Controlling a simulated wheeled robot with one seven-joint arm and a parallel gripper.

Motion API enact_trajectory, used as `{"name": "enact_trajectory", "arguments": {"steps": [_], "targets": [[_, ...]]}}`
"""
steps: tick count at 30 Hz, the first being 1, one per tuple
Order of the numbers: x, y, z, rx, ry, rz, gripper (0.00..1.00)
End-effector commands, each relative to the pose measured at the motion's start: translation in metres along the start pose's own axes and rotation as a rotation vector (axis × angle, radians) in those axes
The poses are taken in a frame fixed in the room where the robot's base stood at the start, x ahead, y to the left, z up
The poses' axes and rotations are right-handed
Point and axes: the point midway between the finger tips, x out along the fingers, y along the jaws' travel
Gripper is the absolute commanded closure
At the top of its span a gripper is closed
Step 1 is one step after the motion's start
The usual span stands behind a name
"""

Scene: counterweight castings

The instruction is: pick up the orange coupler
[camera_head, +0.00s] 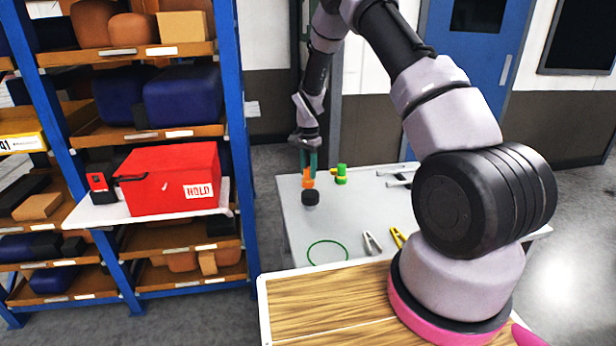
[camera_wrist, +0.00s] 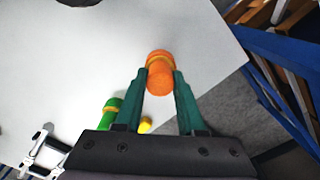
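The orange coupler (camera_head: 308,183) is at the far end of the grey table, directly below my wrist. In the wrist view the orange coupler (camera_wrist: 160,73) is between the two teal fingertips and fills the gap, with a finger against each side. My gripper (camera_head: 308,164) points down and is shut on it; it also shows in the wrist view (camera_wrist: 161,82). I cannot tell whether the coupler's lower end touches the table.
A black round part (camera_head: 310,197) is close in front of the coupler. A green coupler (camera_head: 341,174) with a yellow base stands to the right. A green ring (camera_head: 327,252), a grey clamp (camera_head: 372,243) and a yellow clamp (camera_head: 398,237) lie nearer. A blue-framed shelf (camera_head: 240,130) stands left.

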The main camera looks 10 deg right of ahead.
Motion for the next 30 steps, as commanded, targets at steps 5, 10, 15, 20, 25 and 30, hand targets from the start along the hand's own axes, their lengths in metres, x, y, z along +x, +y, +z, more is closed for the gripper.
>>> {"name": "enact_trajectory", "arguments": {"steps": [5,10,15,20,25,30], "targets": [[0.000,0.000,0.000,0.000,0.000,0.000,1.00],[-0.006,-0.001,0.000,0.000,0.001,-0.002,1.00],[-0.035,-0.001,-0.001,0.001,0.003,-0.005,1.00],[-0.067,-0.001,-0.001,0.001,0.003,-0.003,1.00],[-0.092,-0.001,0.000,0.000,0.002,-0.003,1.00],[-0.100,-0.001,0.000,0.001,0.001,-0.001,1.00]]}}
